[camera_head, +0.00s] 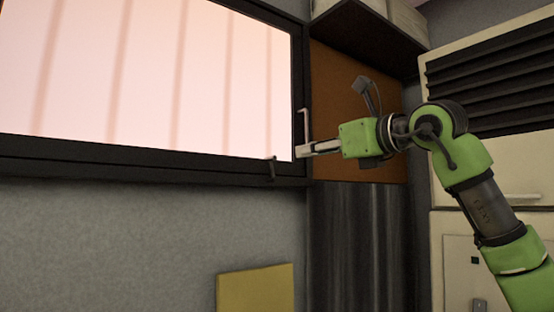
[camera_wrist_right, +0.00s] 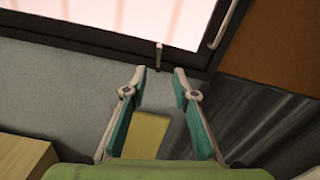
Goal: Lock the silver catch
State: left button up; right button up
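A small upright catch (camera_head: 271,168) sits on the bottom rail of the dark window frame, near its lower right corner. It looks dark in the head view and greyish in the right wrist view (camera_wrist_right: 158,54). A pale, bent handle (camera_head: 306,124) is on the frame's right side; it also shows at the top of the right wrist view (camera_wrist_right: 222,25). My right gripper (camera_head: 300,151) is at the frame's lower right corner in the head view. In the wrist view its fingers (camera_wrist_right: 159,78) are apart and empty, with the catch beyond the gap. My left gripper is out of view.
The window (camera_head: 150,80) fills the upper left. A brown panel (camera_head: 335,95) and a dark ribbed panel (camera_head: 355,235) stand right of the frame. A yellow board (camera_head: 255,289) is below. A pale cabinet (camera_head: 510,190) is at the right.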

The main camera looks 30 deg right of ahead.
aim_at(276, 158)
jog(key=w+p, duration=0.1)
jog(key=w, duration=0.3)
jog(key=w+a+p, duration=0.1)
jog(key=w+p, duration=0.1)
jog(key=w, duration=0.3)
jog(key=w+a+p, duration=0.1)
jog(key=w+p, duration=0.1)
jog(key=w, duration=0.2)
jog(key=shift+w, duration=0.35)
grip_shut()
